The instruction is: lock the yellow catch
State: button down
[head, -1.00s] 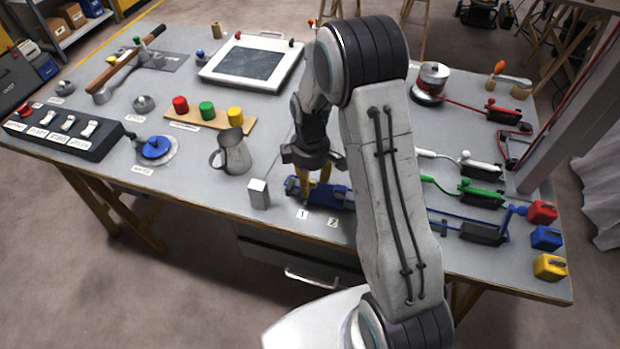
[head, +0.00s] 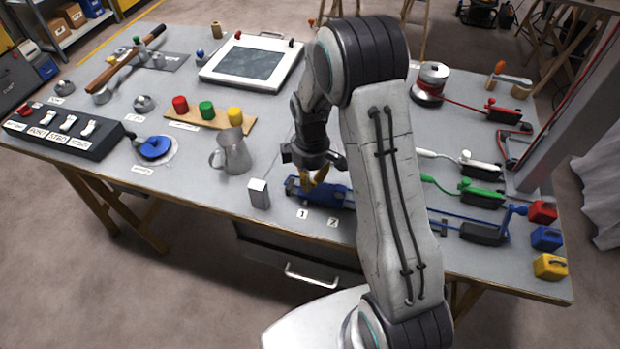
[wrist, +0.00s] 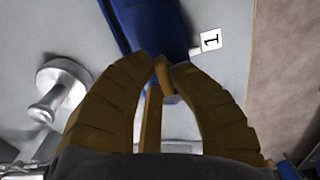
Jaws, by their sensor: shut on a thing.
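A blue fixture (head: 330,196) lies along the front edge of the table, beside labels 1 and 2. My gripper (head: 317,180) reaches down over its left part, with its mustard fingers close together. In the wrist view my gripper (wrist: 163,66) has its fingertips closed around a small yellow piece, the yellow catch (wrist: 164,80), over the end of the blue fixture (wrist: 155,28). A narrow yellow bar runs from there toward the wrist, between the fingers. In the head view the fingers hide the catch, and I cannot tell its exact position.
A small silver block (head: 259,193) stands left of the fixture, with a metal jug (head: 232,152) behind it. A wooden strip with coloured pegs (head: 207,117) is farther back. Red, blue and yellow blocks (head: 550,267) line the right edge. My arm hides the table's middle.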

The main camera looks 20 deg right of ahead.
jog(key=shift+f, duration=0.1)
jog(key=m+b, duration=0.2)
jog(key=m, duration=0.2)
jog(key=m+b, duration=0.1)
jog(key=m, duration=0.3)
jog(key=shift+s+d+m+b, duration=0.1)
jog(key=shift+s+m+b, duration=0.05)
jog(key=shift+m+b, duration=0.15)
jog(key=m+b, duration=0.1)
jog(key=m, duration=0.3)
jog(key=shift+s+m, duration=0.1)
jog(key=shift+m, duration=0.2)
jog(key=shift+s+m+b, duration=0.1)
jog(key=shift+m+b, duration=0.4)
jog(key=shift+m, duration=1.7)
jog(key=c, duration=1.1)
grip_release()
